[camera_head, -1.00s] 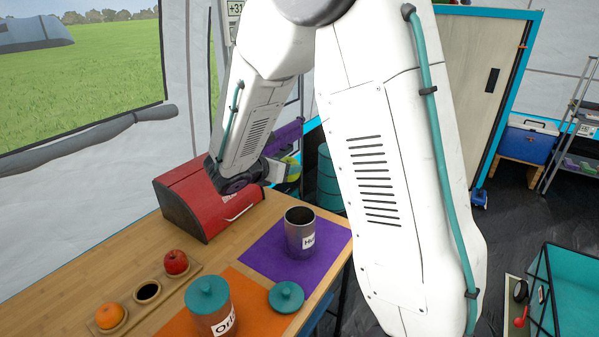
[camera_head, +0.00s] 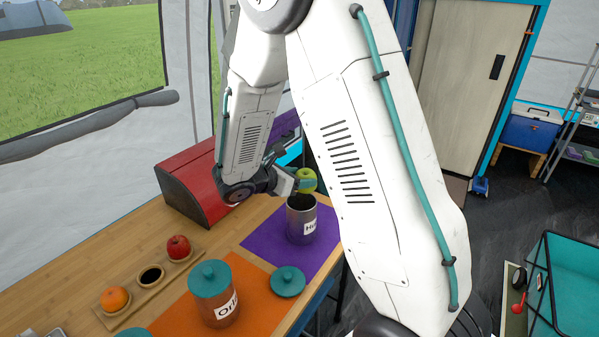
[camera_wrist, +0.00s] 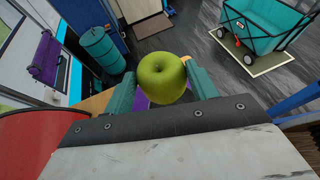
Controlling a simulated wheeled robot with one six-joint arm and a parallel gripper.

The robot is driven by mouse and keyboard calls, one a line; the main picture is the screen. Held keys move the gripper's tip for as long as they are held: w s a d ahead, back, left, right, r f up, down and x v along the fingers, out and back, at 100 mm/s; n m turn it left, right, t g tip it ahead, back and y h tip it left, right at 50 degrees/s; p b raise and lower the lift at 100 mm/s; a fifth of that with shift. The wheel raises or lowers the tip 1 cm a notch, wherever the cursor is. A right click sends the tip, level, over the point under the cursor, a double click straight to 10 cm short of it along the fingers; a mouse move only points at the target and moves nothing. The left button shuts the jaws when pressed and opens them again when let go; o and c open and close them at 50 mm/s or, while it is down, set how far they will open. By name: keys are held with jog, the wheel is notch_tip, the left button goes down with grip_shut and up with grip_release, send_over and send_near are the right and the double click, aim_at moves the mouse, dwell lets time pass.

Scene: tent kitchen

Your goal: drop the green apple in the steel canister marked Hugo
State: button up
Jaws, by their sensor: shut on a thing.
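The green apple (camera_head: 306,181) is held in my gripper (camera_head: 301,183), just above the open mouth of the steel canister (camera_head: 301,222) marked Hugo. In the wrist view the apple (camera_wrist: 161,78) sits between the two teal fingers of my gripper (camera_wrist: 160,85). The canister stands upright and uncovered on a purple mat (camera_head: 266,239). Its label is partly turned away, with only the first letters showing.
A teal lid (camera_head: 288,281) lies in front of the canister. A lidded copper canister (camera_head: 214,305) stands on an orange mat (camera_head: 180,318). A wooden holder (camera_head: 150,276) bears a red apple (camera_head: 178,248) and an orange (camera_head: 115,299). A red bread box (camera_head: 190,180) stands behind.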

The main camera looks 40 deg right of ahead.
jog(key=o, duration=1.1)
jog(key=v, duration=0.8)
